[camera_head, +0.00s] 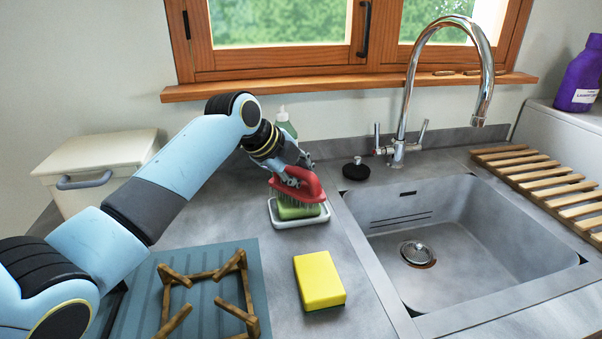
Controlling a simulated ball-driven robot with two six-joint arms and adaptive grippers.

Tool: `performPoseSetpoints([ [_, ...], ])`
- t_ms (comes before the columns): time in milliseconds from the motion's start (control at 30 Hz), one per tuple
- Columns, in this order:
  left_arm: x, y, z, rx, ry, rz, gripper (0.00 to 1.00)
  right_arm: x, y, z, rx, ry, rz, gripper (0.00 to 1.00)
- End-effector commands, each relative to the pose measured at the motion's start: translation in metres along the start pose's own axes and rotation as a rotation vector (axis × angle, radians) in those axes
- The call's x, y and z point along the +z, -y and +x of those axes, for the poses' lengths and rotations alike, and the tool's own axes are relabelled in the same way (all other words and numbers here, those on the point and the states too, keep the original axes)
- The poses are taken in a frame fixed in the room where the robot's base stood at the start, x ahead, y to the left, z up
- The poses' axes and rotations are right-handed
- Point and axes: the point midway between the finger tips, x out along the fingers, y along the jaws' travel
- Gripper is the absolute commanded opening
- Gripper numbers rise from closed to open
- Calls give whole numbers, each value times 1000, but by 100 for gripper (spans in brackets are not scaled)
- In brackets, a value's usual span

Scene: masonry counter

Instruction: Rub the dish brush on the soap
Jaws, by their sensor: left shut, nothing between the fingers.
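The dish brush (308,186) has a red handle and bristles pointing down. It sits over the green soap (296,211), with its bristles at the top of the soap. The soap lies in a white soap dish (294,223) on the counter left of the sink. My left gripper (290,181) reaches down from the upper left to the brush and is shut. Its fingertips overlap the red handle and are partly hidden by it. I cannot tell whether they touch it. My right gripper is not in view.
A yellow sponge (318,280) lies in front of the soap dish. A wooden rack (211,273) sits on a blue mat (200,256) at the left. A pump bottle (283,117) stands behind the gripper. The sink (470,240) and tap (399,150) are at the right.

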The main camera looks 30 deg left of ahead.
Motion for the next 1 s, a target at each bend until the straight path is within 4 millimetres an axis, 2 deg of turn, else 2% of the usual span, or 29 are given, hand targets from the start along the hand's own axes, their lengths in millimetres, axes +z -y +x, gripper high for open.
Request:
performPoseSetpoints([
  [167,-1,1,-3,5,-1,-2,0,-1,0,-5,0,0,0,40],
  [800,-8,40,-47,1,0,-1,0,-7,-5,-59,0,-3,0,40],
  [1000,-10,46,-54,1,0,-1,0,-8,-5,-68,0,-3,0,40],
])
